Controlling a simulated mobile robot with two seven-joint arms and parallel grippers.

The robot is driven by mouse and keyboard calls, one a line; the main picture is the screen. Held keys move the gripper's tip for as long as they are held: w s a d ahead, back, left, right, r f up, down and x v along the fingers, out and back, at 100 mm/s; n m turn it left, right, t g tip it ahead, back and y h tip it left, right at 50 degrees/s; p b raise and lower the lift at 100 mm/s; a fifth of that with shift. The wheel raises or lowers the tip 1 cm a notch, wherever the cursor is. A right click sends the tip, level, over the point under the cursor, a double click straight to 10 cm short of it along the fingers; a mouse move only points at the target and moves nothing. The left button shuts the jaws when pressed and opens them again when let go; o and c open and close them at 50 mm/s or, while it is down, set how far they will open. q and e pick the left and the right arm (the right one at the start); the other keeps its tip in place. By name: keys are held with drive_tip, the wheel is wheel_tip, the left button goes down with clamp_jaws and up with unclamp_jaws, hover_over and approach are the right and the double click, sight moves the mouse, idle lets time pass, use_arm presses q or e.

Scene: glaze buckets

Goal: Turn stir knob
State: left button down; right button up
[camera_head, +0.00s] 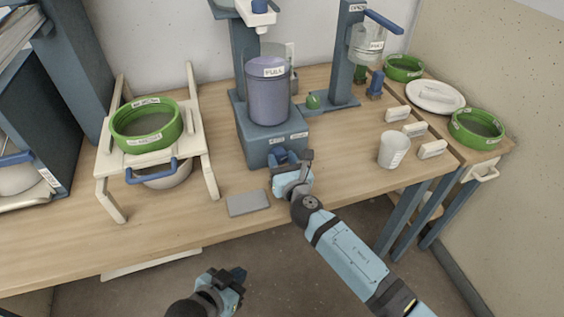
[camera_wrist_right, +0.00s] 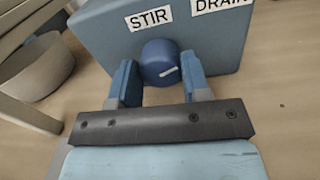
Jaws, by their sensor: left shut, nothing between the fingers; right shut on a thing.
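In the right wrist view the base front (camera_wrist_right: 110,35) has labels "STIR" and "DRAIN". The round blue stir knob (camera_wrist_right: 160,60), with a white pointer mark tilted off level, sits below the STIR label. My right gripper (camera_head: 292,163) is at the base front, its fingers (camera_wrist_right: 160,82) on either side of the knob and shut on it. In the head view the gripper largely hides the knob. My left gripper (camera_head: 232,278) is shut and empty, below the table's front edge.
A white rack (camera_head: 108,165) with a green sieve (camera_head: 146,126) stands at left. A grey slab (camera_head: 248,204) lies near the front edge. A white cup (camera_head: 393,150), several white blocks and a second stand (camera_head: 343,60) are at right. The table's front middle is mostly clear.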

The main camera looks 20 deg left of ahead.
drive_tip(key=shift+f+m+b, duration=0.1)
drive_tip(key=shift+m+b, duration=0.25)
drive_tip(key=shift+m, duration=1.25)
drive_tip(key=o, duration=0.9)
drive_tip(key=p+v, duration=0.2)
drive_tip(key=v, duration=1.1)
drive_tip(key=shift+s+d, duration=0.2)
drive_tip(key=shift+s, duration=0.2)
